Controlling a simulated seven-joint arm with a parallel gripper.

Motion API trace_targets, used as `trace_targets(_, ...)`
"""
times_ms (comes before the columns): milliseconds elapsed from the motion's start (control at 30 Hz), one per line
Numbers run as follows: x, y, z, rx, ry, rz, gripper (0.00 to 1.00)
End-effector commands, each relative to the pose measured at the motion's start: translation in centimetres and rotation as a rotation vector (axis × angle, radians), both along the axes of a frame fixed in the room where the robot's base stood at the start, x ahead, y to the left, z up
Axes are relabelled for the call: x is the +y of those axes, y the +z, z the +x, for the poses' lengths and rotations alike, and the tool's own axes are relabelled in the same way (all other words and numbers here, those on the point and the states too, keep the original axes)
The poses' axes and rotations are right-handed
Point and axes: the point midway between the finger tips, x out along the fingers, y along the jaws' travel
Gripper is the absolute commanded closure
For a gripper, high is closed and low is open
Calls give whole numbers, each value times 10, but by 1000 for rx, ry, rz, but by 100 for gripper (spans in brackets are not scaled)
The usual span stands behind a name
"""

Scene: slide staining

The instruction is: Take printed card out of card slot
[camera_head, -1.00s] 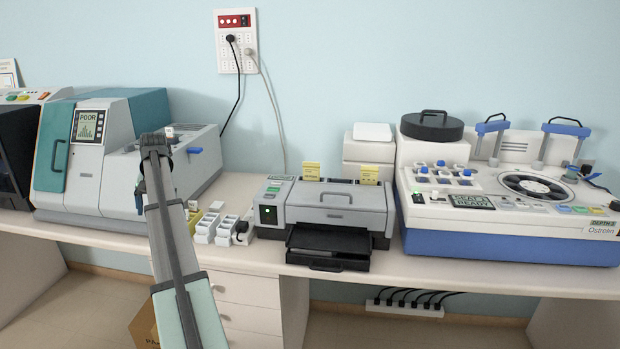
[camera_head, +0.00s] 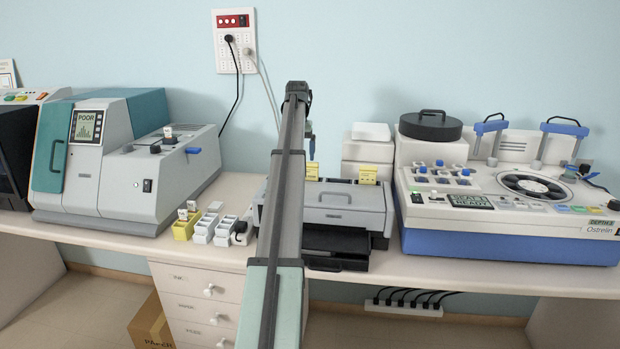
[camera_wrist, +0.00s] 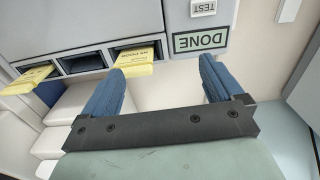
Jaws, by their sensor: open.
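A grey printer (camera_head: 345,205) stands on the bench, and it also shows at the top of the wrist view (camera_wrist: 90,22). Two yellow printed cards stick out of its slots. The left card (camera_head: 312,169), nearer the green DONE display (camera_wrist: 200,40), is the right-hand yellow card (camera_wrist: 138,62) in the wrist view. The other card (camera_head: 368,173) is at the left in the wrist view (camera_wrist: 28,78). A dark, empty slot (camera_wrist: 83,62) lies between them. My gripper (camera_wrist: 162,70) is open and empty near the DONE-side card, with one blue finger overlapping that card's corner in the picture.
My arm hides the printer's left part in the head view. A white and blue machine (camera_head: 510,240) stands right of the printer; small white trays (camera_head: 202,230) and a grey-teal machine (camera_head: 100,190) stand left. White boxes (camera_head: 369,155) stand behind the printer's right side.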

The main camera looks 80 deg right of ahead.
Motion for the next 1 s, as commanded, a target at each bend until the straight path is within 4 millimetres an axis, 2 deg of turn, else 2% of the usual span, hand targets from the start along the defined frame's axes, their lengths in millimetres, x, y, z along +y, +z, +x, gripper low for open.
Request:
trace_targets(33,-5,2,-14,4,-12,3,6)
trace_targets(100,-8,3,-27,8,-22,6,6)
trace_targets(233,-10,2,-40,13,-33,9,6)
trace_targets(567,-10,-18,-42,13,-33,9,6)
trace_targets(900,-9,-64,-41,13,-33,10,6)
trace_targets(1000,-10,-70,-41,13,-33,9,6)
